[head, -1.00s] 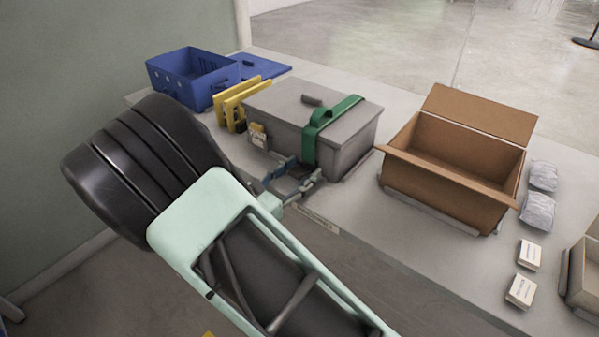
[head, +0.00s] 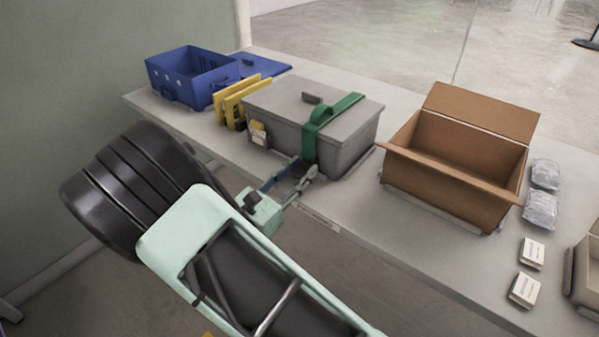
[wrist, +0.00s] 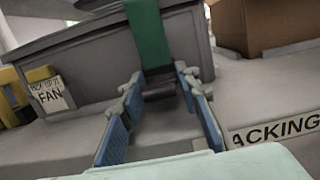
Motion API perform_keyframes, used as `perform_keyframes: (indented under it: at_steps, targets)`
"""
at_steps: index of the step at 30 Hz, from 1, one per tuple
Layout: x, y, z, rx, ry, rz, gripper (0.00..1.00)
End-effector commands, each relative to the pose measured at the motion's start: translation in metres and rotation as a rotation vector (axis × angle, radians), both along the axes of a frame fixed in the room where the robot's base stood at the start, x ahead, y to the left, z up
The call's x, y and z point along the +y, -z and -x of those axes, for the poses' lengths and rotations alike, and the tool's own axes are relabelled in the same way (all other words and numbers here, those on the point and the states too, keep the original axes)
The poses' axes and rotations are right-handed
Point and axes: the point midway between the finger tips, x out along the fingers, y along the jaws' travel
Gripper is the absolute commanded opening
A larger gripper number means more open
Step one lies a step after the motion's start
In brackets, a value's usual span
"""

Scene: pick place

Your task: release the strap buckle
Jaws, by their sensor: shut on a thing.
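The grey lidded case (head: 280,112) sits on the table, with a green strap (head: 318,132) running over its lid and down its front. The strap also shows in the wrist view (wrist: 148,35), ending at a dark buckle (wrist: 158,82) low on the case front. My gripper (head: 292,170) is in front of the case at the table's near edge. In the wrist view its two blue-padded fingers (wrist: 160,88) stand on either side of the buckle, closed on it. The buckle's finer parts are too small and dark to make out.
Yellow holders (head: 236,100) stand left of the case, with a label reading FAN beside them. A blue crate (head: 184,82) is farther left. An open cardboard box (head: 440,185) stands to the right, then grey packets (head: 541,208) and small white boxes (head: 524,290).

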Motion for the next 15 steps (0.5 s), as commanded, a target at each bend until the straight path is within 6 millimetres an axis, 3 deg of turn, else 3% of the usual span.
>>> perform_keyframes:
  at_steps: [6,7,11,15]
  targets:
    - [0.0001,-0.0001,0.0001,0.001,0.0,-0.001,0.06]
    - [0.0001,-0.0001,0.0001,0.001,0.0,-0.001,0.31]
    - [0.0001,-0.0001,0.0002,0.002,0.0,-0.001,0.45]
    - [0.0001,-0.0001,0.0002,0.002,0.0,-0.001,0.46]
